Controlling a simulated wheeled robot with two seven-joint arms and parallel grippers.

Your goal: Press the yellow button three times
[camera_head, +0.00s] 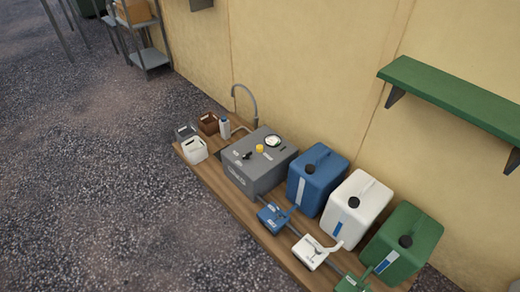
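The yellow button (260,148) is a small round yellow cap on top of a grey box-shaped machine (249,176). The machine stands on a wooden board or counter against a beige wall. A round white gauge-like disc and a small black fitting sit beside the button on the same top face. Nothing covers the button. Neither of my grippers shows in the head view.
Blue (316,180), white (357,208) and green (402,243) canisters stand right of the machine. A green shelf (450,95) juts from the wall. The gravel ground (90,190) is open.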

